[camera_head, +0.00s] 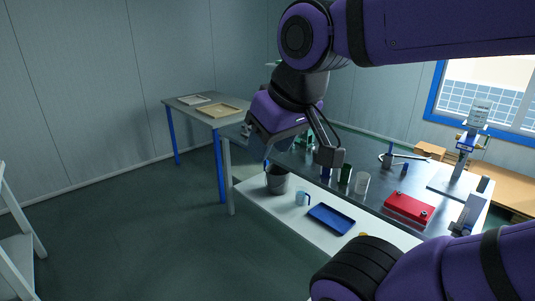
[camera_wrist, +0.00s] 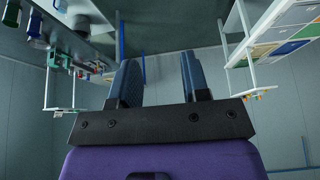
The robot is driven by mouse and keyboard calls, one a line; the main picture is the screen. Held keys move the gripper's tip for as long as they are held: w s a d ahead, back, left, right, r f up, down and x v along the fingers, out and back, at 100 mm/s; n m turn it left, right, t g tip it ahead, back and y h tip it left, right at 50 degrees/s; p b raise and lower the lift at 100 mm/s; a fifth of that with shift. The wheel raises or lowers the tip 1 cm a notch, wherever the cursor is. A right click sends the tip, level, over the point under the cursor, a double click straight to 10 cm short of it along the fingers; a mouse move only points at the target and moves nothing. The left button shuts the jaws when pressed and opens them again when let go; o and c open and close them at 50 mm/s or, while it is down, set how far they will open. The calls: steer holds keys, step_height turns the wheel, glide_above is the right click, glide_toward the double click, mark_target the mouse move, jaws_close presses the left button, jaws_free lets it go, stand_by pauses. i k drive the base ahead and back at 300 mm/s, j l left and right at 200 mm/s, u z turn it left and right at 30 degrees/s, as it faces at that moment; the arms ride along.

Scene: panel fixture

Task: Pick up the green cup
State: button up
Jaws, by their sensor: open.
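A dark green cup (camera_head: 345,174) stands on the dark tabletop (camera_head: 378,192) in the head view, between a blue item and a pale grey cup. My gripper (camera_head: 288,150) is to the left of the green cup and above the table, apart from it. In the wrist view my gripper (camera_wrist: 162,78) shows two fingers standing apart with nothing between them.
A pale cup (camera_head: 361,183) stands close beside the green one. A red box (camera_head: 409,208) and a grey stand (camera_head: 464,155) are further right. The lower shelf holds a dark bucket (camera_head: 277,180), a light-blue mug (camera_head: 302,198) and a blue tray (camera_head: 331,219). Open floor lies left.

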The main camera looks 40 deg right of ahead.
mark_target(344, 173)
steer(key=i+z, duration=0.35)
steer(key=i, duration=0.15)
steer(key=i+j+z, duration=0.15)
steer(key=i+z, duration=0.25)
steer(key=i+j+z, duration=0.35)
steer(key=i, duration=0.2)
steer(key=i+j+z, duration=0.15)
steer(key=i+z, duration=0.25)
steer(key=i+j+z, duration=0.25)
steer(key=z, duration=0.2)
steer(key=i, duration=0.1)
